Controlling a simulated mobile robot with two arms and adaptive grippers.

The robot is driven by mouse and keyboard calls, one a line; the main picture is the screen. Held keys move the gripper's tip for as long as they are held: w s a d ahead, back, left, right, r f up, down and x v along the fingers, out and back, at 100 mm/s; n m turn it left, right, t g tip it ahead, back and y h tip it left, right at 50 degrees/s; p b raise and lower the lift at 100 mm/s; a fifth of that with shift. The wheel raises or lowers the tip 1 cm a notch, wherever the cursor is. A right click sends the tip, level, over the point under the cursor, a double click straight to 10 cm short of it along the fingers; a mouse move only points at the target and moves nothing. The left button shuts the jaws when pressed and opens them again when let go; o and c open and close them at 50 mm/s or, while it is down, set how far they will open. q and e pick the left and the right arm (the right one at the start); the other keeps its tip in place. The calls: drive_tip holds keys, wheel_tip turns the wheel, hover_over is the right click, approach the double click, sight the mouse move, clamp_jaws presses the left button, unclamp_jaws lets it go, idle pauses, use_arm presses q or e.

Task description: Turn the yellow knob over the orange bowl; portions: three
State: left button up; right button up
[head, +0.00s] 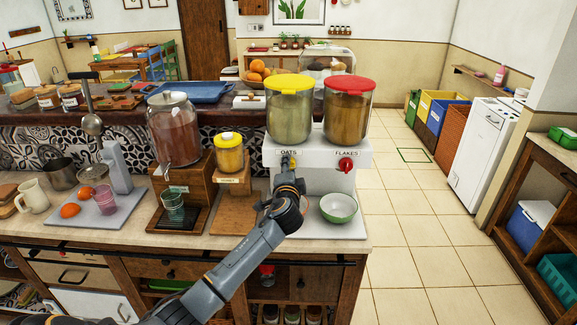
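A white double dispenser (318,180) stands on the counter. Its left container (289,117), marked OATS, has a yellow lid and pale contents. Its right container (347,112), marked FLAKES, has a red lid and a red knob (346,164). My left gripper (287,161) is at the front of the dispenser just under the OATS label, where it hides the yellow knob. Whether its fingers are open or shut does not show. A green bowl (338,208) sits under the red knob. No orange bowl can be made out; my arm covers the spot under OATS. My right gripper is out of view.
Left of the dispenser stand a small yellow-lidded jar (229,154) on a wooden stand and a large glass jar (174,130) with a glass (172,205) below. A tray (98,211) lies further left. Open floor (420,230) is to the right.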

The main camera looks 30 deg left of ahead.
use_arm(q)
drive_tip(key=shift+m, duration=0.3)
idle(0.4)
drive_tip(key=o, duration=1.2)
drive_tip(key=shift+c, duration=0.2)
drive_tip(key=shift+d, duration=0.1)
drive_tip(key=f+v, duration=0.1)
drive_tip(key=v, duration=1)
drive_tip(key=shift+s+d+r, duration=0.2)
drive_tip(key=shift+s+r, duration=0.2)
drive_tip(key=shift+r, duration=0.1)
